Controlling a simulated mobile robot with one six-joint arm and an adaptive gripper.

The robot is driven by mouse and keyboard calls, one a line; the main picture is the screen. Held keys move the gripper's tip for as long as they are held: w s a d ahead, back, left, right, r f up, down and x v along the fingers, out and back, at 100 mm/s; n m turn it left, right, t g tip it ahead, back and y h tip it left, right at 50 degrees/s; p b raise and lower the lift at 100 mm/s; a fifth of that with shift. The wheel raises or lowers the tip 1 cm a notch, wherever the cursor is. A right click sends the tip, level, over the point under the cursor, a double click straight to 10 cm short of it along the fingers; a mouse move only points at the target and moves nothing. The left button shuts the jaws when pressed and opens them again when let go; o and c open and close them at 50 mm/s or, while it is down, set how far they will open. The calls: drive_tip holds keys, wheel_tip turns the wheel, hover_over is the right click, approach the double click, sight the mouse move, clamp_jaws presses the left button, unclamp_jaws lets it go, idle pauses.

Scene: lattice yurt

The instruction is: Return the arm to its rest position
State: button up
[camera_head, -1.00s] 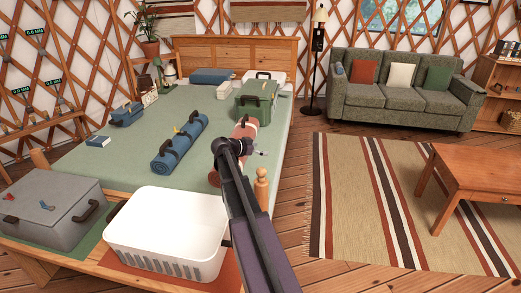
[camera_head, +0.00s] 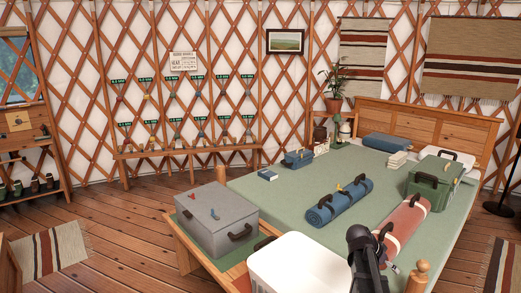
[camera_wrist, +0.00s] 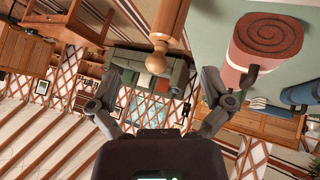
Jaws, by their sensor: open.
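My gripper (camera_wrist: 160,88) is open in the wrist view, its two dark fingers spread wide with nothing held between them. The fingers cannot be made out there. In the wrist view, which is turned over, a wooden bedpost knob (camera_wrist: 159,56) shows beyond the fingers, and the rolled red mat (camera_wrist: 266,42) is to their upper right.
The bed (camera_head: 290,215) holds a blue roll (camera_head: 338,203), a green box (camera_head: 435,182) and several smaller things. A grey case (camera_head: 216,222) stands on the bench at its foot. A bedpost (camera_head: 418,277) is right of my arm. Open wooden floor (camera_head: 110,230) lies left.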

drive_tip(key=s+a+f+n+y, duration=0.2)
drive_tip(key=s+a+n+y, duration=0.35)
drive_tip(key=a, duration=0.75)
drive_tip(key=s+a+f+n+y, duration=0.3)
drive_tip(key=s+a+n, duration=0.45)
drive_tip(key=a, duration=0.65)
wheel_tip(320, 180, up, 14)
drive_tip(key=m+p, duration=0.1)
drive_tip(key=p, duration=1.3)
drive_tip(key=shift+d, duration=0.15)
